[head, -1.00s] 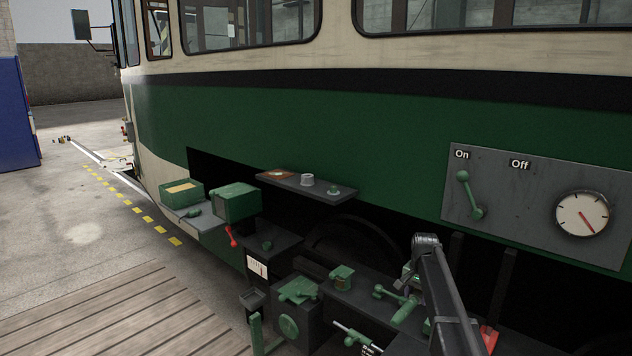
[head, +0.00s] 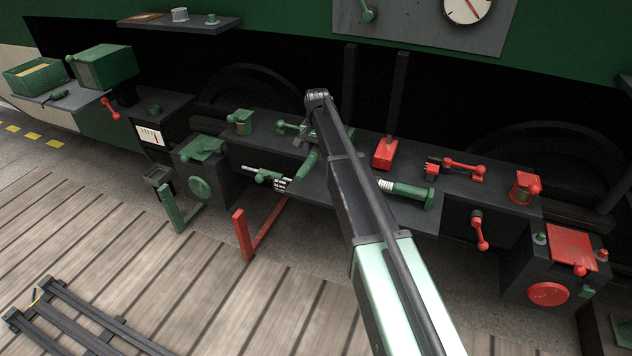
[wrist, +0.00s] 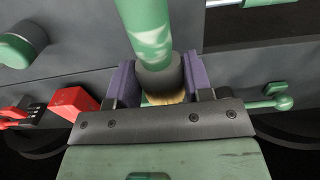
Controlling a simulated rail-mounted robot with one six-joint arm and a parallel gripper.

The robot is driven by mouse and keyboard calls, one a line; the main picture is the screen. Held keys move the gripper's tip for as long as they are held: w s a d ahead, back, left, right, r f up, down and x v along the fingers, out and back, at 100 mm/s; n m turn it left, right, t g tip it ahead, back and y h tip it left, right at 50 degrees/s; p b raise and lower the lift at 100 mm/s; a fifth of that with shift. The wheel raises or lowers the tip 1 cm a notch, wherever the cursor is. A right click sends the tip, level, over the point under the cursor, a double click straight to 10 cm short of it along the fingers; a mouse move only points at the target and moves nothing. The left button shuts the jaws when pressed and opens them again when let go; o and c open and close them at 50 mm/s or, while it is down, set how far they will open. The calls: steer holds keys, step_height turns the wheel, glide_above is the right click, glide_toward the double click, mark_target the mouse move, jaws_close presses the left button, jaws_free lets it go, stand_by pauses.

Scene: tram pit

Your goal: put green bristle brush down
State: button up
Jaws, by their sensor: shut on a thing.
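The green bristle brush (wrist: 150,38) has a round green handle with worn pale patches, a grey collar and tan bristles. In the wrist view my gripper (wrist: 160,86) is shut on it at the collar, with a purple-padded finger on each side. The handle runs out to the top of the view and the bristles are partly hidden behind the gripper. In the head view my gripper (head: 302,142) is over the dark shelf (head: 345,200), largely hidden by my arm. A green handle (head: 309,164), seemingly the brush's, slants down from it. I cannot tell whether it touches the shelf.
On the benches are a green lever (head: 288,127), a green-handled tool (head: 407,191), another green tool (head: 266,178), a red block (head: 385,153) and a red lever (head: 463,169). Green (head: 180,212) and red (head: 258,232) brackets stand in front. The plank floor is mostly open.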

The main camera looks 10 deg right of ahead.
mark_target(317, 170)
step_height(317, 170, down, 7)
steer(key=b, duration=0.4)
steer(key=shift+r+b, duration=0.2)
steer(key=shift+b, duration=0.15)
steer(key=shift+r, duration=0.3)
steer(key=shift+f, duration=0.25)
steer(key=o, duration=0.9)
steer(key=shift+r, duration=0.1)
steer(key=shift+o, duration=0.2)
step_height(317, 170, up, 13)
steer(key=p, duration=1.2)
steer(key=shift+p, duration=0.4)
steer(key=shift+s+f, duration=0.1)
steer(key=shift+f, duration=0.2)
steer(key=s+a+n, duration=0.3)
steer(key=s+n, duration=0.4)
steer(key=s, duration=3.2)
step_height(317, 170, up, 8)
steer(key=w+p, duration=0.1)
steer(key=p, duration=0.6)
steer(key=shift+p, duration=0.3)
